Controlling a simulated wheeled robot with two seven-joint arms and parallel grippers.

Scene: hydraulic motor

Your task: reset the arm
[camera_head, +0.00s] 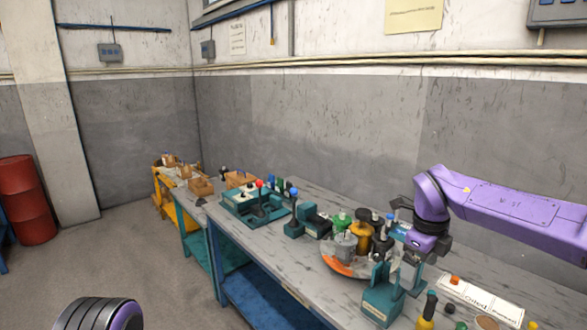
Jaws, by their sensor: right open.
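My right arm, purple, comes in from the right edge above the workbench. My left gripper is out of view; only a black ribbed and purple piece of my own body shows at the bottom left.
The long grey workbench (345,190) runs along the wall. A round grey and orange plate (337,262) carries several parts. A teal fixture (381,300) stands nearer, with a yellow-handled tool (427,312). Lever stands (258,205) are farther left. Red barrel (28,205) at far left; floor clear between.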

